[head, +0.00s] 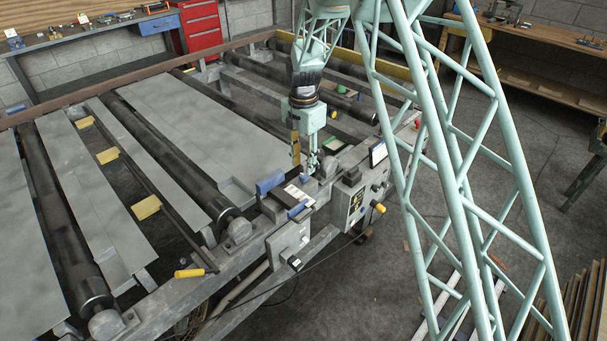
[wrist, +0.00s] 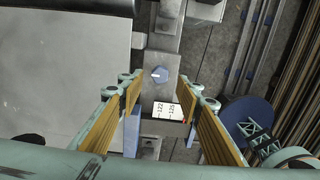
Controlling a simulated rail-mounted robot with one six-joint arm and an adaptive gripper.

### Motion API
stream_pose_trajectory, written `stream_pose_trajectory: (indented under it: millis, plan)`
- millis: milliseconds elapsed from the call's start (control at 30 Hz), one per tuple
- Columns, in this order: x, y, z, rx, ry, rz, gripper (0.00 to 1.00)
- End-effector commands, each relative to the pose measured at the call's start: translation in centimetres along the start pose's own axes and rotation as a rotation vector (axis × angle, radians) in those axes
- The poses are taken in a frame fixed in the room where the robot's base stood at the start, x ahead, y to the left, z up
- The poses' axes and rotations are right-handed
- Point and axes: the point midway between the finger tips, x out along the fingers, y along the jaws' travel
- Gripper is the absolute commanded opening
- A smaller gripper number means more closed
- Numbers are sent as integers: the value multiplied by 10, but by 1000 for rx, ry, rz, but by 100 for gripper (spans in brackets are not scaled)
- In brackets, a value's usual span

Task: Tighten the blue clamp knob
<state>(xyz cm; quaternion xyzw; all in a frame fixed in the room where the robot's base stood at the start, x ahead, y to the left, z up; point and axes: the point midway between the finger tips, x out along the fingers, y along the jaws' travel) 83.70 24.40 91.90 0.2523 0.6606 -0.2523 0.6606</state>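The blue clamp knob (wrist: 160,74) is a small hexagonal knob with a white mark, on a grey metal bar in the wrist view. My gripper (wrist: 161,92) has its two yellow-padded fingers spread wide, with nothing between the pads. The knob shows just beyond the gap between the fingertips, nearer the left finger, and no contact is visible. In the head view my gripper (head: 305,163) points down over the front rail of the roller table; I cannot clearly make out the knob there. A white scale plate (wrist: 168,111) reading 122 and 125 shows between the fingers.
Blue blocks (head: 270,183) sit on the rail left of my gripper. A control box (head: 352,200) with a yellow-tipped handle (head: 378,207) stands close on the right. A large blue disc (wrist: 248,118) is right of the fingers.

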Motion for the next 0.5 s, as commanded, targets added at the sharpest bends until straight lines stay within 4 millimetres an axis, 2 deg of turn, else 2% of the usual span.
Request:
stream_pose_trajectory:
  millis: [200, 500]
  plan:
    - [28, 0, 0, 0, 1, -1, 32]
    - [46, 0, 0, 0, 1, -1, 32]
